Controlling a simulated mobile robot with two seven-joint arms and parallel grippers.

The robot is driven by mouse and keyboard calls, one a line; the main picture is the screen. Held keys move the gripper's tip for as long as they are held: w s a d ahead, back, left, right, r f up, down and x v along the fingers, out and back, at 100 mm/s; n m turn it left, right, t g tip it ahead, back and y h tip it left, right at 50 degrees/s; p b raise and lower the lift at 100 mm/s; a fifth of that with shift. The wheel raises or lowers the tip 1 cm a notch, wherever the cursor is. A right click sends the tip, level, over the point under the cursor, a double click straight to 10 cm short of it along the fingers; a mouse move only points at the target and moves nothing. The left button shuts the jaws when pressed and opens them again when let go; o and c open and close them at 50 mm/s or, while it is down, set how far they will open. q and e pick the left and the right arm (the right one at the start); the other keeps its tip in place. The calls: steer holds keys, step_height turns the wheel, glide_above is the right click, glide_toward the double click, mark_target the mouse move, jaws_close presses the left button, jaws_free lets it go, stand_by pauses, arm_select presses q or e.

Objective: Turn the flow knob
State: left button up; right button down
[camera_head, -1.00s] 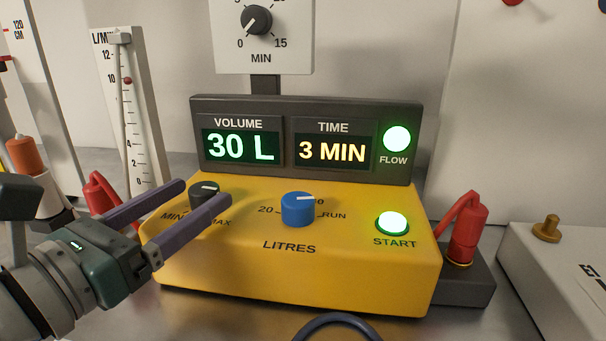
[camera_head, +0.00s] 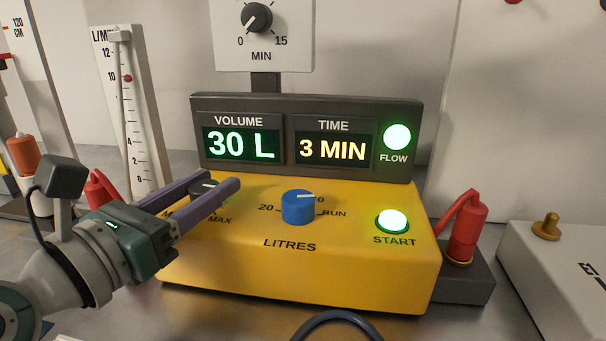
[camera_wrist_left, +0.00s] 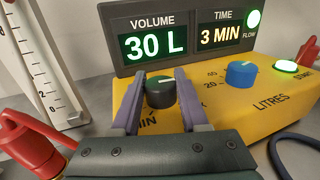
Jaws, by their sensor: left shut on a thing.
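The flow knob (camera_head: 203,187) is a black knob with a white pointer line, at the left of the yellow box (camera_head: 330,277) between the MIN and MAX labels. My left gripper (camera_head: 222,181) has one purple finger on each side of the knob and is shut on it. The near finger hides part of the knob in the head view. In the left wrist view the knob (camera_wrist_left: 160,93) stands between the two fingers (camera_wrist_left: 162,75), its white line pointing up and right. My right gripper is in neither view.
A blue litres knob (camera_head: 298,208) and a lit green START button (camera_head: 392,220) stand to the right on the box. The display (camera_head: 305,167) behind reads 30 L and 3 MIN. A flow-meter tube (camera_head: 132,110) and a red part (camera_head: 97,190) stand at the left.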

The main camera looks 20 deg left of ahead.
arm_select(q)
jaws_close()
steer(key=shift+r, duration=0.1)
steer(key=n+y+p, duration=0.1)
steer(key=y+p, duration=0.1)
steer(key=shift+r+n+y+p, duration=0.15)
steer(key=shift+n+y+p, duration=0.2)
steer(key=shift+n+y, duration=0.05)
steer(key=n+y+p, duration=0.1)
steer(key=n+y, duration=0.1)
steer(key=y, duration=0.1)
steer(key=shift+g, duration=0.3)
steer(key=shift+f+n+g+y, duration=0.2)
steer(key=shift+n+g+y, duration=0.3)
steer(key=shift+n+y, duration=0.65)
steer(key=shift+y, duration=0.45)
steer(key=o, duration=0.8)
jaws_free()
steer(key=shift+c, duration=0.2)
